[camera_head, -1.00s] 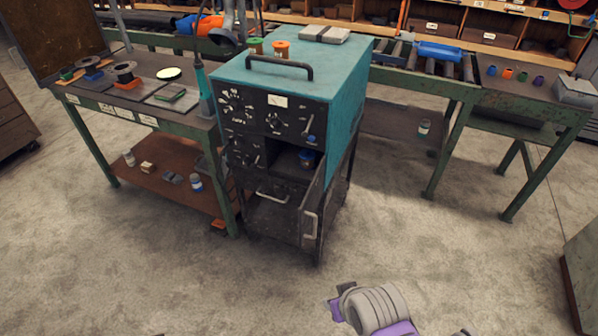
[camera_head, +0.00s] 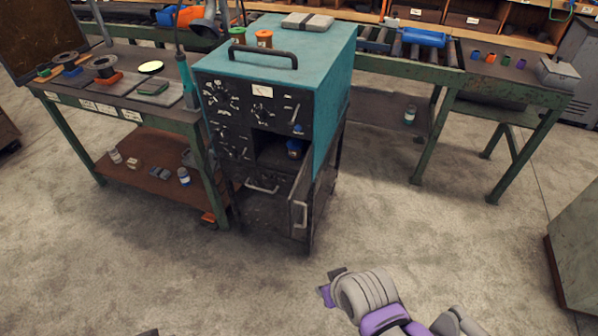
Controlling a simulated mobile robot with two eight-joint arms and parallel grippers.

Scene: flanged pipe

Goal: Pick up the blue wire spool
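A small blue spool-like thing (camera_head: 295,148), which looks like the blue wire spool, sits in the open middle compartment of the teal and black cabinet (camera_head: 330,80). It is partly in shadow and its lower part is hard to make out. My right gripper (camera_head: 331,284) is at the bottom centre, low in front of the cabinet and well apart from the spool. Its fingers are small and turned away, so I cannot tell if they are open. A small dark tip shows at the bottom left edge, too little to identify; I cannot make out my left gripper.
The cabinet's lower door (camera_head: 301,205) stands open toward me. A cluttered workbench (camera_head: 112,112) is at left, a roller table (camera_head: 408,62) at right. The front floor is clear.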

